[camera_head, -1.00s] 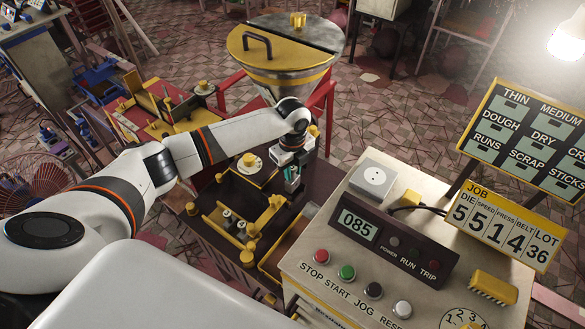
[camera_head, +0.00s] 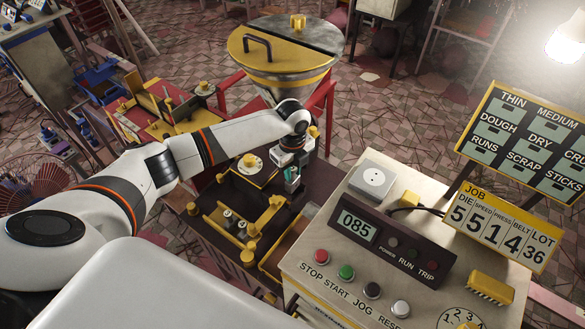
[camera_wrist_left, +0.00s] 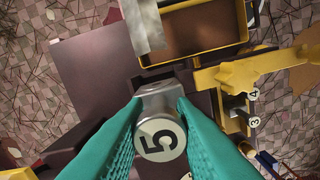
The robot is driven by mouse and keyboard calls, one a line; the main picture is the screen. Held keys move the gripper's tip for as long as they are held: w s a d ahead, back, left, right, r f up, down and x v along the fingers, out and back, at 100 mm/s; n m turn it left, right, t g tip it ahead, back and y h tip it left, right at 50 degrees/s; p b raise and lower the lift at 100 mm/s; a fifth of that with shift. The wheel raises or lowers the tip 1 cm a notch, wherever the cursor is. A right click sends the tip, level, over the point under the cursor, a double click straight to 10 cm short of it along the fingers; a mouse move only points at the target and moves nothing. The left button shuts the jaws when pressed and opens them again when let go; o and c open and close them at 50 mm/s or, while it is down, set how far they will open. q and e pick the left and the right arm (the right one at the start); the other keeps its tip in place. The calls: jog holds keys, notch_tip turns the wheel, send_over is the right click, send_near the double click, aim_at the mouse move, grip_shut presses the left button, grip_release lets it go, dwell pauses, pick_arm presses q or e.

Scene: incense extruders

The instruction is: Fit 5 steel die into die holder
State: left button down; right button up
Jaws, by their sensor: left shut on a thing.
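Two more dies, labelled 4 (camera_wrist_left: 252,96) and 3 (camera_wrist_left: 253,122), stand in the yellow rack (camera_wrist_left: 262,68) to the right. The rack (camera_head: 258,220) also shows in the head view. I cannot tell for sure which part is the die holder. My right gripper is not in view.
A yellow-rimmed tray (camera_wrist_left: 205,38) lies beyond the die in the wrist view, with a pale metal part (camera_wrist_left: 143,22) beside it. The control box (camera_head: 400,240) stands right of my gripper, and a large hopper (camera_head: 285,60) stands behind it.

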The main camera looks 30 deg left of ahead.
aim_at(293, 178)
pick_arm(q)
jog(key=shift+r, duration=0.1)
jog(key=shift+f+b, duration=0.85)
jog(key=shift+f, duration=1.6)
dwell(1.3)
jog(key=c, duration=1.1)
grip_release()
notch_tip(293, 178, up, 11)
jog(key=b, duration=0.3)
jog(key=shift+f, duration=0.15)
jog(key=shift+r, duration=0.65)
